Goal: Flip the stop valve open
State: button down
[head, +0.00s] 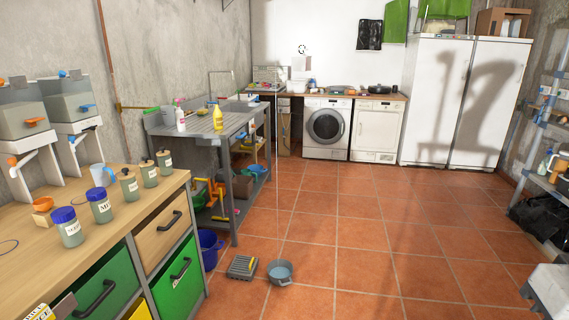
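A copper pipe (107,50) runs down the left wall, with a brass-coloured fitting (119,106) where a horizontal pipe branches off. It may be the stop valve, but it is too small to tell its handle position. Other small handles show on the left: an orange one (35,122) and a blue one (88,106) on the grey tanks, and white taps with an orange handle (11,161) and a blue handle (76,138). I cannot tell which of these, if any, is the stop valve. My gripper is not in view.
A wooden-topped drawer bench (120,205) with several jars stands at the left. Beyond it is a grey metal sink table (208,125). The middle floor (370,230) is clear.

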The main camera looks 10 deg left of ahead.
aim_at(158, 108)
jog(key=u, duration=0.45)
jog(key=i, duration=2.05)
jog(key=u, duration=1.05)
jog(key=i, duration=1)
jog(key=u, duration=0.2)
